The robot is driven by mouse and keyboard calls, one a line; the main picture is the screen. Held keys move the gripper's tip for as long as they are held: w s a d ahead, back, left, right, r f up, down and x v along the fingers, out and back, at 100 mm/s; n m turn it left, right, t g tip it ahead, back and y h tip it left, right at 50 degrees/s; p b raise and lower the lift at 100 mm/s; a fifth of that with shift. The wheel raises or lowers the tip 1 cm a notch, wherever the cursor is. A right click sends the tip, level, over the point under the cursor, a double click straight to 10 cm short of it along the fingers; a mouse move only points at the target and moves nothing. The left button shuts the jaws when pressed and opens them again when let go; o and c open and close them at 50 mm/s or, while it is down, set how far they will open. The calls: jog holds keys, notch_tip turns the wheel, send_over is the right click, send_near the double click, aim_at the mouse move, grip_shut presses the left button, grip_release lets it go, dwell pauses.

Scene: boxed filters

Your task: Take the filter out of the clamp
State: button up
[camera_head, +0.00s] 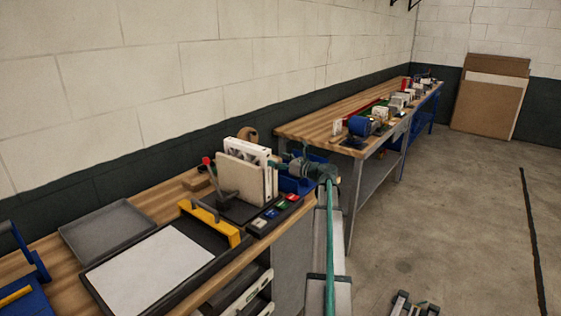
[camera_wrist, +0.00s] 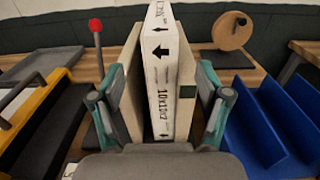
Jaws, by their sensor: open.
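The filter (camera_wrist: 160,75) is a white box-edged panel with black arrows and "10x10x2" print. It stands upright between the two beige plates of the clamp (camera_wrist: 130,75). In the head view the filter (camera_head: 245,150) shows behind the clamp's near plate (camera_head: 240,180). The clamp's lever with a red knob (camera_wrist: 95,26) stands up at the left. My gripper (camera_wrist: 158,88) is open, its teal fingers spread on either side of the filter and plates. I cannot tell whether they touch. In the head view my gripper (camera_head: 300,166) is at the clamp's right side.
A blue bin (camera_wrist: 265,120) is right of the clamp, and a tan roll (camera_wrist: 232,31) stands behind it. A yellow-handled frame with a white sheet (camera_head: 150,265) and a grey tray (camera_head: 108,232) lie left on the bench. Coloured buttons (camera_head: 272,213) line the front edge.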

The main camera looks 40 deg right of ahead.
aim_at(260, 154)
jog(key=w+p, duration=0.1)
jog(key=w, duration=0.2)
jog(key=w+a+p, duration=0.1)
jog(key=w, duration=0.2)
jog(key=w+p, duration=0.1)
jog(key=w, duration=0.2)
jog(key=shift+w+a, duration=0.3)
jog(key=shift+w, duration=0.1)
jog(key=shift+a, duration=0.1)
jog(key=c, duration=1.3)
